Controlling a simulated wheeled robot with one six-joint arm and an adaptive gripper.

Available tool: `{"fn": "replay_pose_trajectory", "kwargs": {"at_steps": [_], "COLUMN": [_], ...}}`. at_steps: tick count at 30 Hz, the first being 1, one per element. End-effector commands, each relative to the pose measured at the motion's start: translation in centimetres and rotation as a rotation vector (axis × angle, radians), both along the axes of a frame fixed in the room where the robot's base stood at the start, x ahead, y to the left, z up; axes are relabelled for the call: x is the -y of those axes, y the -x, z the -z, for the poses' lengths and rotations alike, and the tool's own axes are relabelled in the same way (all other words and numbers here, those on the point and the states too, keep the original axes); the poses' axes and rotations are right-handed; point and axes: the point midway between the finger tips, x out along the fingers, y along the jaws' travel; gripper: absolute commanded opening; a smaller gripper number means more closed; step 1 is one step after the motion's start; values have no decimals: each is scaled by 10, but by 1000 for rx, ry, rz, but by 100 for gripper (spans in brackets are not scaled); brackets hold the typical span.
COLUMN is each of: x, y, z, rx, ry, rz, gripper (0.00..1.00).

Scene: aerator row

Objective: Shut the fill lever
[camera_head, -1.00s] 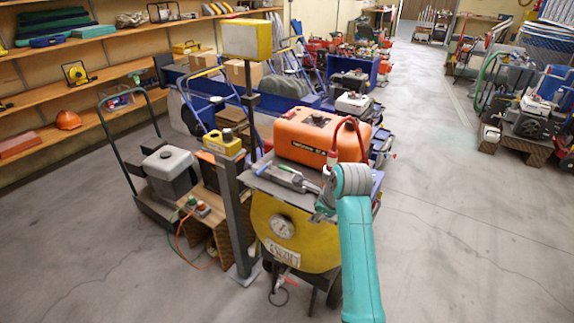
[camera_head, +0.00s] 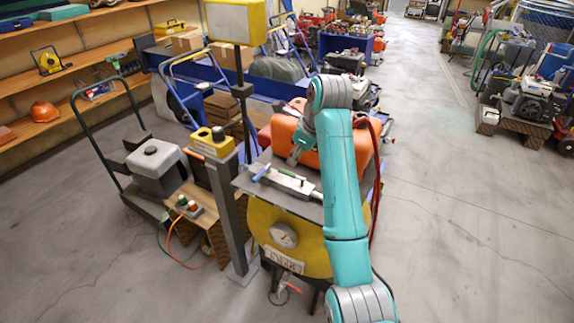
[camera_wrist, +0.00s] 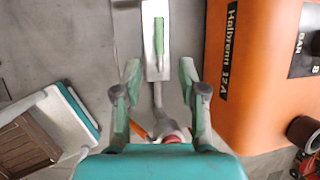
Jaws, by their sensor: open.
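A pale metal valve block (camera_head: 291,185) lies on the grey top of the yellow machine (camera_head: 318,255). It carries a green lever (camera_head: 288,174), and a blue T-shaped handle (camera_head: 262,172) stands at its left end. No label shows which one is the fill lever. In the wrist view the green lever (camera_wrist: 158,36) lies lengthwise along the block (camera_wrist: 150,66), in line with the pipe. My gripper (camera_head: 294,160) is open and empty above the machine top, beside the block. In the wrist view its fingers (camera_wrist: 160,78) are spread, with the lever beyond their tips.
An orange tank (camera_head: 350,150) stands close behind the valve; it also fills the right of the wrist view (camera_wrist: 250,110). A grey post (camera_head: 232,215) with a yellow box (camera_head: 212,143) stands left.

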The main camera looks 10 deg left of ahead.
Motion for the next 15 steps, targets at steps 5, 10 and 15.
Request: {"fn": "replay_pose_trajectory", "kwargs": {"at_steps": [5,10,15], "x": [-9,-18,-25], "y": [-8,-17,-24], "z": [27,55,76], "rx": [-4,-3,-2], "ry": [2,3,2], "rz": [-2,-2,-1], "gripper": [41,41,41]}}
